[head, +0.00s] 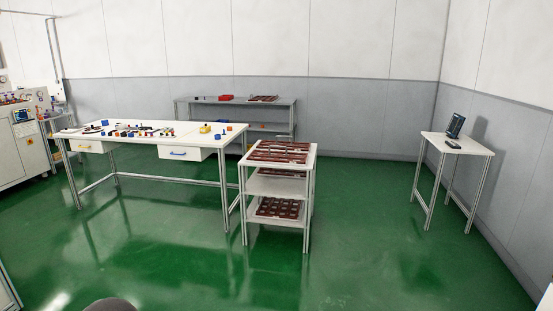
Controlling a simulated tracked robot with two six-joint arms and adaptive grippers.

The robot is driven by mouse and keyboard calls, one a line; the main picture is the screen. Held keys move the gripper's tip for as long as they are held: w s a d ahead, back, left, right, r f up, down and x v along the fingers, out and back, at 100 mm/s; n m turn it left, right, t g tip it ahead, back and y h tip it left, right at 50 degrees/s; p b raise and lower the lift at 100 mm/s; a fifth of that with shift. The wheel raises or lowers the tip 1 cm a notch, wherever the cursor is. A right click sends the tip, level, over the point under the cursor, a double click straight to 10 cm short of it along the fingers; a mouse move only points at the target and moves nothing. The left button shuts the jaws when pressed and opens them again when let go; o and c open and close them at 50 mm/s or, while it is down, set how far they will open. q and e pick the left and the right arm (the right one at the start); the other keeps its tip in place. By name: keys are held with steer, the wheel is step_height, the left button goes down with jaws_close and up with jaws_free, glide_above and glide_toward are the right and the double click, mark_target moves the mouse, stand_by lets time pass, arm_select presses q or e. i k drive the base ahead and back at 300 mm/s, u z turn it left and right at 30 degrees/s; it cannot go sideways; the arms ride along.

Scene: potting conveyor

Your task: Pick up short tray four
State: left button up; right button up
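Dark red-brown trays with light openings lie on a white shelf cart near the middle of the head view. A tray pair (278,152) covers the cart's top. Another tray (278,208) lies on the bottom shelf, and a strip of tray shows just under the top. One more red-brown tray (264,98) lies on the grey shelf at the back wall. I see no numbers or labels, so I cannot tell which is short tray four. Neither of my grippers is in view.
The white shelf cart (259,187) stands beside a long white workbench (140,140) with small coloured parts. A grey shelf (245,103) is behind. A small table (457,143) with a device stands right. Green floor (370,250) is clear in front and right.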

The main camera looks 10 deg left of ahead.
mark_target(286, 158)
steer(key=z, duration=0.3)
steer(key=i, duration=3.05)
steer(key=u, duration=0.65)
steer(key=i, duration=1.4)
steer(key=u, duration=0.95)
steer(key=i, duration=0.8)
steer(key=u, duration=0.25)
steer(key=k, duration=0.9)
steer(key=u, duration=0.15)
steer(key=i, duration=0.7)
